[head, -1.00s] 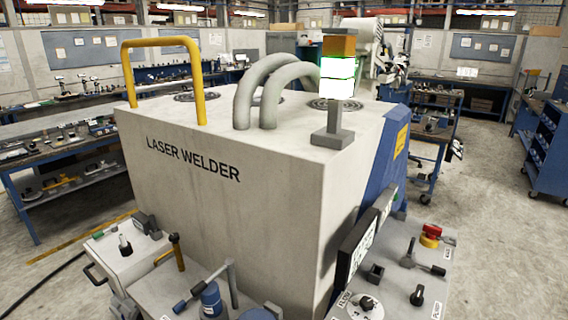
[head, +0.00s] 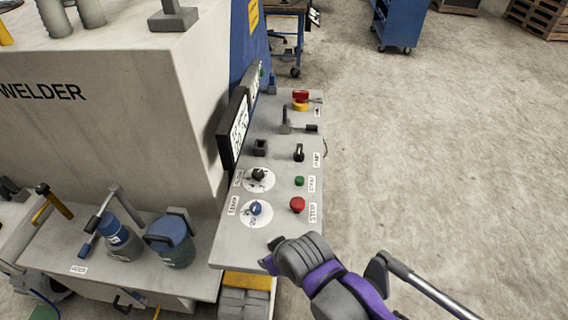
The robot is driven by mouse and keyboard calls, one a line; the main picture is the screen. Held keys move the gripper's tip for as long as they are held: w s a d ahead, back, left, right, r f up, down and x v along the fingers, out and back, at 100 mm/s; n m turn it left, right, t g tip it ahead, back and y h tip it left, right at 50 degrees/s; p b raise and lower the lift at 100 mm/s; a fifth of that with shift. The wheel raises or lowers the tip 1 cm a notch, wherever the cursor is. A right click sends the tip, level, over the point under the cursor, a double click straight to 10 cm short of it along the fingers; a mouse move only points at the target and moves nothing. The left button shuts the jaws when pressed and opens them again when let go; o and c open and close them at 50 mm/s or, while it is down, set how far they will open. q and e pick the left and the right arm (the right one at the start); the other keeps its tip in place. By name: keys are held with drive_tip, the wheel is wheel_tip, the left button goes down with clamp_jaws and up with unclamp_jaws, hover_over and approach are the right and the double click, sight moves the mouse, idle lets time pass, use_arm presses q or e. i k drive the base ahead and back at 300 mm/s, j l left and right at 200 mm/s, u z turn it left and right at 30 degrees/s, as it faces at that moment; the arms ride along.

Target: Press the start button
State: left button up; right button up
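The green start button (head: 299,181) sits on the grey control panel (head: 275,130), with a label to its right. A larger red stop button (head: 297,204) sits just in front of it. My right gripper (head: 270,262), on a grey and purple arm, reaches in from the lower right. It is at the panel's front edge, apart from the start button. Its fingers are mostly hidden by the wrist, so I cannot tell if they are open. My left gripper is not in view.
Two knobs, a black one (head: 258,174) and a blue one (head: 256,208), sit left of the buttons. A black switch (head: 299,152) and a red-yellow emergency knob (head: 300,100) are farther back. A screen (head: 234,128) borders the panel's left. Floor at right is clear.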

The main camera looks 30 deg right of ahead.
sight(299, 179)
drive_tip(key=z, duration=1.35)
